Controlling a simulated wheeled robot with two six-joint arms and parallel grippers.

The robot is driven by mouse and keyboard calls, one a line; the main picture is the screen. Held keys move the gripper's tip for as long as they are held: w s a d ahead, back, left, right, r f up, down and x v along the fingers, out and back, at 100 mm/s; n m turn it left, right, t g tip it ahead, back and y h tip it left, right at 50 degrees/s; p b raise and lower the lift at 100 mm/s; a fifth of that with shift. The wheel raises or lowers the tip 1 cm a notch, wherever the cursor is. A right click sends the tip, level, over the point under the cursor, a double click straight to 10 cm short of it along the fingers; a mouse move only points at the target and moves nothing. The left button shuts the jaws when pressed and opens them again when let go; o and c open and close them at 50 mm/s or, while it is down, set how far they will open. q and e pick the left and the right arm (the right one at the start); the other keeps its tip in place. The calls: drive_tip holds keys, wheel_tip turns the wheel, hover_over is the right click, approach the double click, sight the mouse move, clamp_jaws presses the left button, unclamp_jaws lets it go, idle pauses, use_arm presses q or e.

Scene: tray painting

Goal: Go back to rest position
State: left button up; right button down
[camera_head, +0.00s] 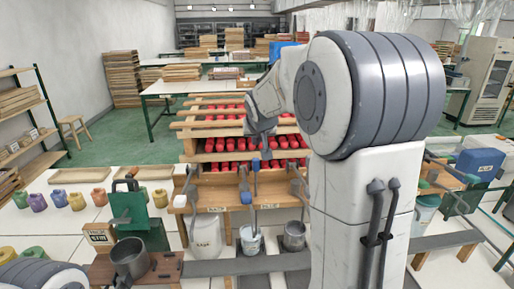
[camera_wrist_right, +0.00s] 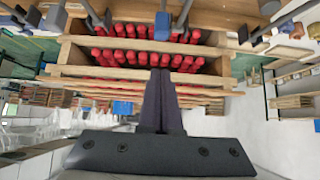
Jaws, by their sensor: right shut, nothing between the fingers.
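My right gripper (camera_head: 262,146) hangs from my raised right arm in the head view, in front of the wooden rack (camera_head: 187,125) of red pieces. In the right wrist view its two dark fingers (camera_wrist_right: 161,75) lie together, shut, with nothing between them. The rack's rails (camera_wrist_right: 75,72) and red pieces (camera_wrist_right: 125,57) show beyond the fingertips. My left gripper is out of view; only a rounded part of my left arm shows at the lower left. My right arm hides much of the right side.
Below the rack hang tools, with a white bucket (camera_head: 251,240) and a metal pot (camera_head: 294,236). At the left stand a green device (camera_head: 128,205), a metal pot (camera_head: 129,258) and coloured jars (camera_head: 76,200). Green floor (camera_head: 110,150) is open behind.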

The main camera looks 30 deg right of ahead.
drive_tip(key=b+v, duration=0.1)
drive_tip(key=v, duration=0.5)
drive_tip(key=shift+a, duration=0.15)
